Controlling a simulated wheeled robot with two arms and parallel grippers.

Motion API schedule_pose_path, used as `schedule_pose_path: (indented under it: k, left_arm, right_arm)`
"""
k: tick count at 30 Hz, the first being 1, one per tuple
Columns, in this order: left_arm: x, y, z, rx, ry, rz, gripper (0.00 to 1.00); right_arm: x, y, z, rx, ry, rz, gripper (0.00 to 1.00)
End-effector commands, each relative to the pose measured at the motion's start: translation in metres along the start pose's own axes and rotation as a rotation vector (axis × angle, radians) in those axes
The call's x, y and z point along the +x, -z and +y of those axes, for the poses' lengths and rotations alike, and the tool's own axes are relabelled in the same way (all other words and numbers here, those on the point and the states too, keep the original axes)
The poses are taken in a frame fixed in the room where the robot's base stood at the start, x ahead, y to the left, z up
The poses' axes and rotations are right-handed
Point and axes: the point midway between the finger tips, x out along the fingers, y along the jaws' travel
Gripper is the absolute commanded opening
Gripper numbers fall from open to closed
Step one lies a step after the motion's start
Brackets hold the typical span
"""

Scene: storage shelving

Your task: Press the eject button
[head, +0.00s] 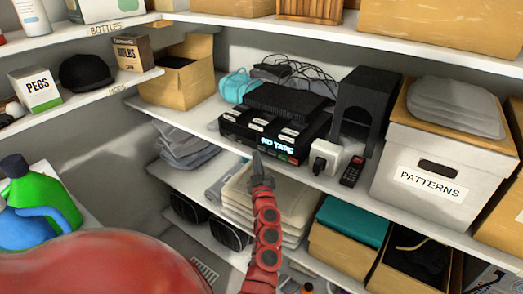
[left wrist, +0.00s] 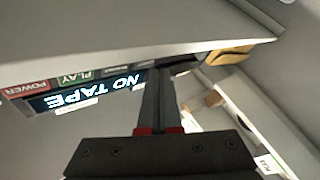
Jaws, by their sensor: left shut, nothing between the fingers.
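A black tape player (head: 238,128) sits on the middle shelf in the head view, its lit display (head: 277,147) reading NO TAPE. In the left wrist view its front appears upside down, with the display (left wrist: 90,92), a red POWER button (left wrist: 25,90) and a green PLAY button (left wrist: 76,76). Darker buttons further right have labels too small to read, so I cannot tell which is eject. My left gripper (head: 257,157) is shut and empty, its tip at the left part of the player's front. In the wrist view the fingers (left wrist: 172,72) hide part of that front; contact is unclear.
Right of the player are a white plug adapter (head: 325,158), a black remote (head: 352,171) and a PATTERNS box (head: 432,185). A black stand (head: 365,105) is behind them. An open cardboard box (head: 180,80) stands at the left. Folded cloths (head: 285,205) lie on the shelf below.

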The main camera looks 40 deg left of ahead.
Motion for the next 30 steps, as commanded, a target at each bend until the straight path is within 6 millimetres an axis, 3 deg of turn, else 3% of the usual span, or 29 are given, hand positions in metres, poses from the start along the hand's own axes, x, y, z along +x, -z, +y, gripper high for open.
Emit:
schedule_pose_path:
  k: [30]
  left_arm:
    - [0.0068,-0.0039,0.0049,0.000,0.000,0.001,0.00]
  right_arm:
    - [0.0004,0.0000,0.0000,0.000,0.000,0.000,0.59]
